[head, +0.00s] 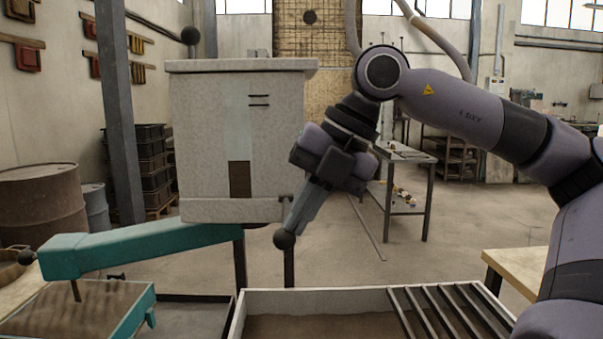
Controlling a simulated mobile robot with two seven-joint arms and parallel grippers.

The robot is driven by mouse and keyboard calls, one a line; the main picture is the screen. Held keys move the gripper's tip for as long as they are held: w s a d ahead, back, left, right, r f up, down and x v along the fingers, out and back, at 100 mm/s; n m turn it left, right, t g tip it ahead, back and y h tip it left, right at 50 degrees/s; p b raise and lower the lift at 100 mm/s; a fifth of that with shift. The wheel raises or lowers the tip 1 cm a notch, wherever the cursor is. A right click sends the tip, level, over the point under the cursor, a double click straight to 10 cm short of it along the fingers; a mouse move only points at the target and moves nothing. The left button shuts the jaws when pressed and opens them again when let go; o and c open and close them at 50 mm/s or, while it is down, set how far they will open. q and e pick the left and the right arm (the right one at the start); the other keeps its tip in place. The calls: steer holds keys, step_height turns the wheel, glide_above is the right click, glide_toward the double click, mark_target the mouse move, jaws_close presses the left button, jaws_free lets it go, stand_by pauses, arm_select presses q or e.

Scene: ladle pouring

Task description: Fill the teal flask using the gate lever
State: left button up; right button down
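The teal flask (137,317) is a low teal frame at the lower left with brown, sand-like fill in it. A teal chute (150,246) runs from below the pale grey hopper (215,140) to above the flask. A thin dark strip (76,290) hangs from its end; I cannot tell whether it is a stream or a rod. The gate lever's black ball knob (285,240) is at the hopper's lower right. My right gripper (293,225) points down-left, its fingertips at the lever just above the knob. The fingers overlap edge-on, so their gap is hidden. My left gripper is out of view.
A pale-walled tray (300,297) with brown fill and dark slats stands at the front. Another black ball knob (26,257) sits at the chute's left end. A drum (42,205), a pillar (118,110) and a metal table (410,155) stand farther back. Open floor lies behind the tray.

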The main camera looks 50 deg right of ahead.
steer(key=shift+s+f, duration=0.1)
steer(key=shift+f, duration=0.15)
stand_by(0.5)
